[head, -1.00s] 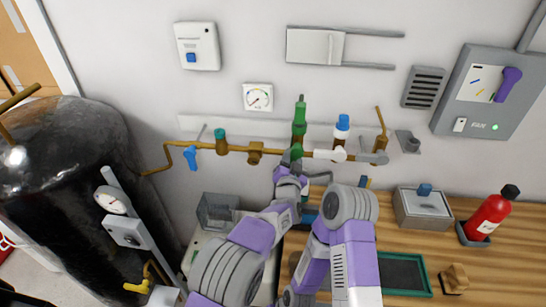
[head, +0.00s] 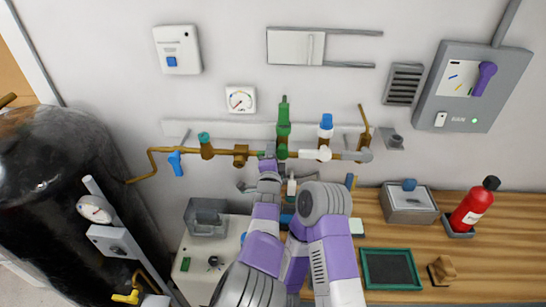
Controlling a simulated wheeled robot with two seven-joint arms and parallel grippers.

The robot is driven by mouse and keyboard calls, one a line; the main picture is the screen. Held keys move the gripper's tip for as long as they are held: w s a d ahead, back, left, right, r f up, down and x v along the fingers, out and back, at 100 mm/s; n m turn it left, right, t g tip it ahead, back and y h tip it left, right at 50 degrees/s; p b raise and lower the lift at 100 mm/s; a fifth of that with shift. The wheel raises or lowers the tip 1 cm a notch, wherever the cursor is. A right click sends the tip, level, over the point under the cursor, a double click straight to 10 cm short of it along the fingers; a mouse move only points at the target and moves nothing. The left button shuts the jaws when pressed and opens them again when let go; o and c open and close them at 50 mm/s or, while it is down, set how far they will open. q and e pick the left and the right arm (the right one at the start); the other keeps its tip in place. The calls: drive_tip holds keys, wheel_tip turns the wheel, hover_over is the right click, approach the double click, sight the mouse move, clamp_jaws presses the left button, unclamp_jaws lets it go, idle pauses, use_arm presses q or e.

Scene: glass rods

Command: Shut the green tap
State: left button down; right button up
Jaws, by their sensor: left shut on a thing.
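The green tap (head: 283,115) stands on the brown wall pipe, its tall green top upright and green also showing at the pipe below. My left gripper (head: 268,157) is at the pipe, just left of and below the tap's body. It is shut on the tap's green handle, which is mostly hidden by the fingers, so its exact angle is unclear. My right arm is bent below and to the right of the tap; its gripper is hidden behind the arms.
A blue-topped tap (head: 325,128) with a white lever is close on the right. A teal-topped tap (head: 206,142) with a blue lever is left. A gauge (head: 240,99) hangs above. The wooden bench (head: 340,256) holds a grey box (head: 408,205), green-rimmed tray (head: 364,270) and red extinguisher (head: 470,210).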

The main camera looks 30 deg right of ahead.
use_arm(q)
drive_tip(key=shift+r+m, duration=0.25)
drive_tip(key=shift+m, duration=0.75)
drive_tip(key=c, duration=0.9)
unclamp_jaws()
drive_tip(key=shift+a+r, duration=0.1)
drive_tip(key=v, duration=0.7)
drive_tip(key=shift+s+b, duration=0.25)
drive_tip(key=shift+b, duration=0.2)
drive_tip(key=shift+a, duration=0.1)
